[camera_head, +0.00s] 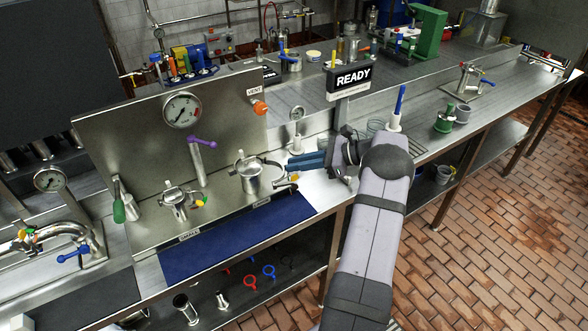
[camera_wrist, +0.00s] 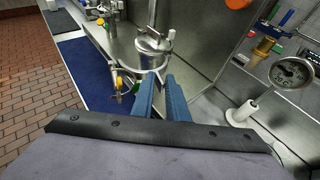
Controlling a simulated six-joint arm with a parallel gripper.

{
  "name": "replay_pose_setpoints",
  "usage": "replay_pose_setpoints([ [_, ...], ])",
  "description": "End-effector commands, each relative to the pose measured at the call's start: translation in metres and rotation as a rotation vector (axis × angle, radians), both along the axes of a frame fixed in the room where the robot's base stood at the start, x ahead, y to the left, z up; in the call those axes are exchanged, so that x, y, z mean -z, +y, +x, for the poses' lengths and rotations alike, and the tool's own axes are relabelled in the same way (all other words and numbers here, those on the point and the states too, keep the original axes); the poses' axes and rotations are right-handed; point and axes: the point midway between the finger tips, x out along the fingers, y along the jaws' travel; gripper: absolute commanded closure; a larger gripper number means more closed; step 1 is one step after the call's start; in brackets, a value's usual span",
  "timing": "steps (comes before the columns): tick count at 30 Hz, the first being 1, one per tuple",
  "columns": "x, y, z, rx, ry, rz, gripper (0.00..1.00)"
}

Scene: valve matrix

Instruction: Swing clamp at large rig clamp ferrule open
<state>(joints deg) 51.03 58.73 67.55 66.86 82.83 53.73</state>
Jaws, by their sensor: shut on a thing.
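The large rig ferrule (camera_head: 249,184) is a steel, pot-shaped fitting on the steel rig, with a clamp (camera_head: 268,163) around its upper part. In the wrist view the ferrule (camera_wrist: 153,44) stands upright just beyond my fingertips, with the clamp band (camera_wrist: 137,66) curving around it. My gripper (camera_head: 290,163) has blue fingers and reaches in from the right of the ferrule. The fingers (camera_wrist: 160,84) are close together and shut on the clamp's near end. The gripped part is mostly hidden between the fingers, so I cannot tell how far the clamp is swung.
A smaller clamped fitting (camera_head: 178,203) stands to the left. A purple-handled valve (camera_head: 203,142) and an orange vent knob (camera_head: 259,107) sit behind. A blue mat (camera_head: 235,238) lies in front. A white stand with a blue tool (camera_head: 396,121) is right of my arm.

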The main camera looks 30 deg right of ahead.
Motion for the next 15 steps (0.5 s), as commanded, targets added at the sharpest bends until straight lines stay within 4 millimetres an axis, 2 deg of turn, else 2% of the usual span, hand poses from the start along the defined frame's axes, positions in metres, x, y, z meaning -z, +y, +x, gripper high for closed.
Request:
replay_pose_setpoints([
  [1, -0.002, -0.006, 0.008, 0.018, -0.01, -0.002, 1.0],
  [6, -0.002, -0.013, 0.018, 0.015, -0.01, -0.001, 1.0],
  [15, -0.002, -0.018, 0.032, 0.01, -0.009, 0.002, 1.0],
])
